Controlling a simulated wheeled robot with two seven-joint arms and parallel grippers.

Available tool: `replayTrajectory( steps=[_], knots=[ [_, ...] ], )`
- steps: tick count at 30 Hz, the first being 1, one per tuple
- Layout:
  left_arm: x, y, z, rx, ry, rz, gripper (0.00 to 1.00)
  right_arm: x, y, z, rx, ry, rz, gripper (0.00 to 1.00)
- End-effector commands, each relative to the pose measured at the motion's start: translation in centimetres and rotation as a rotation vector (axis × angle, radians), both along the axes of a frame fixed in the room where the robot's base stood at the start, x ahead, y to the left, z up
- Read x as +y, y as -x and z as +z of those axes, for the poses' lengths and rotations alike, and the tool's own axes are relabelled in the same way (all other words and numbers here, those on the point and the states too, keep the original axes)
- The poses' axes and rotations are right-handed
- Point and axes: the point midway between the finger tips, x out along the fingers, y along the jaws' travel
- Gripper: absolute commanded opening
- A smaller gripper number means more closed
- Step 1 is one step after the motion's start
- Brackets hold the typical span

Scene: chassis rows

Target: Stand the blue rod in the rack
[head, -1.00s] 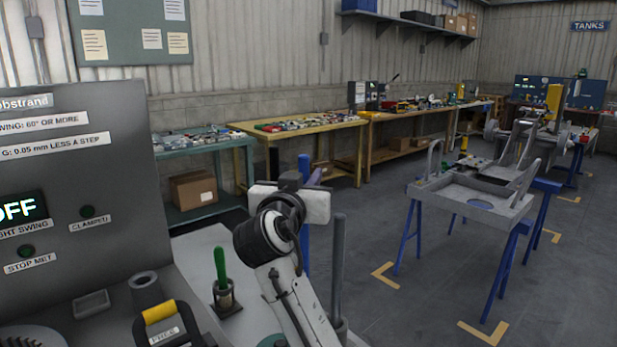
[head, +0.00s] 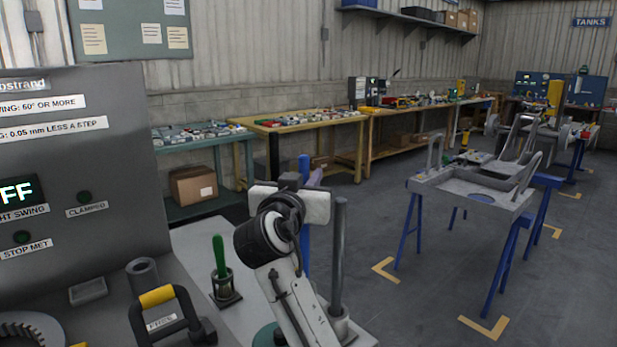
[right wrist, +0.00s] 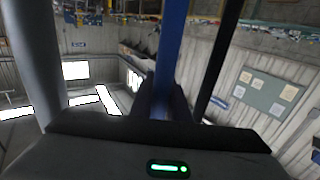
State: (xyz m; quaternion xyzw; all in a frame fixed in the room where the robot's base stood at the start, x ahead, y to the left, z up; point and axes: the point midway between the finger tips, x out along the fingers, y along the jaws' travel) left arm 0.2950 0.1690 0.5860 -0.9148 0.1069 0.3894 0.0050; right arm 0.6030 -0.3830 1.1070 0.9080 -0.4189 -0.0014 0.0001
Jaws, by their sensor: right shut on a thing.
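The blue rod (head: 305,240) is upright in my right gripper (head: 304,187). Its top rises above the gripper, and part of it lies behind my gripper and wrist. In the right wrist view the blue rod (right wrist: 174,45) runs between the two dark fingers (right wrist: 165,103), which are shut on it. The rod's lower end is hidden behind my arm. A grey post (head: 340,250) stands upright just right of the gripper, in a round grey socket (head: 342,326). I cannot tell whether this is part of the rack. My left gripper is not in view.
A green-handled tool (head: 219,257) stands in a dark holder on the pale bench (head: 200,246). A grey machine panel (head: 90,140) and a yellow-gripped handle (head: 157,297) are at the left. A grey chassis on blue trestles (head: 470,200) stands right, with open floor between.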

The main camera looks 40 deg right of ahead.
Motion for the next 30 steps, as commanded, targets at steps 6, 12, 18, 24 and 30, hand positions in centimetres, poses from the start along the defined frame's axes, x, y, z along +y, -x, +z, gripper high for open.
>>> replayTrajectory(
  steps=[6, 12, 18, 24, 30],
  knots=[
    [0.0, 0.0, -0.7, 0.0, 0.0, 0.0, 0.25, 0.0, 0.0, -0.6, -0.003, 0.002, 0.0, 0.0],
    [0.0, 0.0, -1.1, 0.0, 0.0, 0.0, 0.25, 0.0, 0.0, -1.1, -0.003, 0.002, 0.0, 0.0],
    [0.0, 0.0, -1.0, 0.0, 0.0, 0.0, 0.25, 0.0, 0.0, -1.1, -0.003, 0.002, 0.0, 0.0],
    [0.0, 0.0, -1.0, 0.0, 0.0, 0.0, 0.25, 0.0, 0.0, -1.2, -0.002, 0.001, 0.0, 0.35],
    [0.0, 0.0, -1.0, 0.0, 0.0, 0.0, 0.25, 0.0, 0.0, -1.2, -0.001, 0.001, 0.0, 0.37]
  ],
)
